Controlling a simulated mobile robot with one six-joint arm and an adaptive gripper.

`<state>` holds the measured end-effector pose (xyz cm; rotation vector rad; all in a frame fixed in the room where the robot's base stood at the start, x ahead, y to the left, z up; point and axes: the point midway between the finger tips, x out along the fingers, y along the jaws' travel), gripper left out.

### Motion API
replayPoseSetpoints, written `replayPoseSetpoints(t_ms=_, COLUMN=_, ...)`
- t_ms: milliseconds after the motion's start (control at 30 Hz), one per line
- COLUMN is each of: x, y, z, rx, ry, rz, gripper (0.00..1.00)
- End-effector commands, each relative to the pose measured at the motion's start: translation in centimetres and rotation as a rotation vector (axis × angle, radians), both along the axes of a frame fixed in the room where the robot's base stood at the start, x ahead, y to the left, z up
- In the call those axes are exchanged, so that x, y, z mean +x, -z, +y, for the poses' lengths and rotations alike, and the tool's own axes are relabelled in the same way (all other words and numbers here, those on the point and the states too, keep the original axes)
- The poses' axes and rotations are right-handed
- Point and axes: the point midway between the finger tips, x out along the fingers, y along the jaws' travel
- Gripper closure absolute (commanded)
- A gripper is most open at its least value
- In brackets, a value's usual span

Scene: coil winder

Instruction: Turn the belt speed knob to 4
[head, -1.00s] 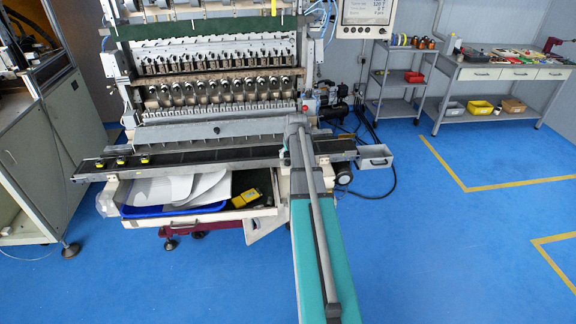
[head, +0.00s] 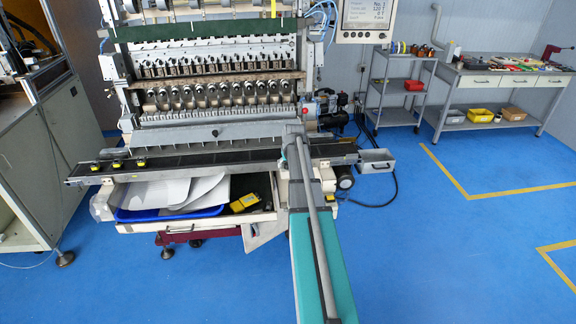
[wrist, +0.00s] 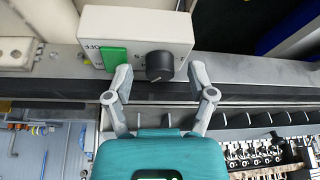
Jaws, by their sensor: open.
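The belt speed knob (wrist: 159,66) is a round dark knob on the face of a white control box (wrist: 137,24). A pale mark shows on it, but I cannot read the number it points to. A green switch (wrist: 113,58) with an OFF label sits left of the knob. My gripper (wrist: 160,76) is open, with one finger to each side of the knob and a gap to each. The conveyor belt (head: 225,160) runs dark along the machine's front. The knob and my gripper cannot be made out in the head view.
Several yellow-black parts (head: 118,163) sit at the belt's left end. Below is an open drawer (head: 190,228) with a blue tray and papers. A display (head: 366,20) hangs upper right. Blue floor to the right is clear; a workbench (head: 500,78) stands beyond.

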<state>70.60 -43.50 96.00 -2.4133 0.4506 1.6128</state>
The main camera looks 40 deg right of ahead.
Motion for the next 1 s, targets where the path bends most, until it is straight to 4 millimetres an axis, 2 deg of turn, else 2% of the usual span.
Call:
replayPoseSetpoints(t_ms=133, x=0.0, y=-0.02, z=0.01, rx=0.0, ry=0.0, rz=0.0, gripper=0.29)
replayPoseSetpoints(t_ms=167, x=0.0, y=-0.02, z=0.01, rx=0.0, ry=0.0, rz=0.0, gripper=0.32)
replayPoseSetpoints(t_ms=533, x=0.0, y=-0.02, z=0.01, rx=0.0, ry=0.0, rz=0.0, gripper=1.0)
replayPoseSetpoints(t_ms=767, x=0.0, y=-0.01, z=0.03, rx=0.001, ry=0.014, rz=0.001, gripper=1.0)
replayPoseSetpoints(t_ms=1000, x=0.03, y=-0.01, z=0.13, rx=0.001, ry=0.111, rz=0.001, gripper=1.0)
